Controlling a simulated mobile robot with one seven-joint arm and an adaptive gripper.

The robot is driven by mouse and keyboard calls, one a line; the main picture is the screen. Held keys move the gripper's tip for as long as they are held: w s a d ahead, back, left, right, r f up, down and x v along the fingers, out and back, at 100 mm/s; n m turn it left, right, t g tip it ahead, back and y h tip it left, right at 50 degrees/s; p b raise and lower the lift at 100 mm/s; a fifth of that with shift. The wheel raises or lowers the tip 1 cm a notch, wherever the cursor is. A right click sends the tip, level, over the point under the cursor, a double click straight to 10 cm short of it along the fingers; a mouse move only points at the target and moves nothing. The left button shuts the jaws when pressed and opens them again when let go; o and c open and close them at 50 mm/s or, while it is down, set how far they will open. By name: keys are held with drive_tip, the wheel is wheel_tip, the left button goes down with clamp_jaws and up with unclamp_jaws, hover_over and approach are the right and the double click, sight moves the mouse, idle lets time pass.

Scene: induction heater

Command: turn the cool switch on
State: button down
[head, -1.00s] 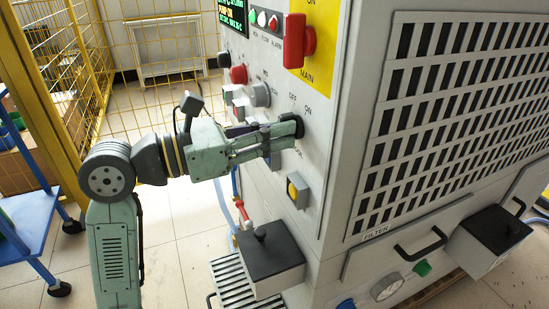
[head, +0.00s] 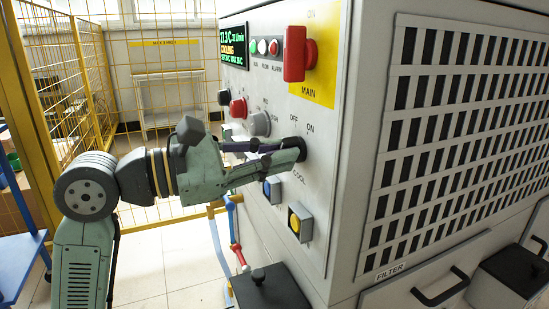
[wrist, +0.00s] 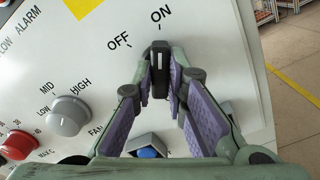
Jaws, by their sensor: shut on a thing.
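The cool switch is a black rotary knob (wrist: 160,62) on the pale front panel, with OFF and ON printed above it. In the wrist view its top end points toward ON. In the head view the knob (head: 302,147) is partly hidden by my fingers, above the word COOL. My gripper (head: 294,150) is shut on the knob, coming from the left. In the wrist view the two fingertips of my gripper (wrist: 162,88) lie on either side of it.
A grey knob (head: 259,124) and a red one (head: 238,108) sit left of the switch. Blue (head: 272,190) and yellow (head: 299,222) buttons are below. The red main switch (head: 299,54) is above. A black-topped box (head: 268,290) juts out low. A yellow mesh fence (head: 165,150) stands behind.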

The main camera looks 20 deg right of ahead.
drive_tip(key=c, duration=1.6)
unclamp_jaws()
drive_tip(key=shift+a, duration=0.1)
drive_tip(key=a, duration=1.2)
drive_tip(key=shift+s, duration=0.2)
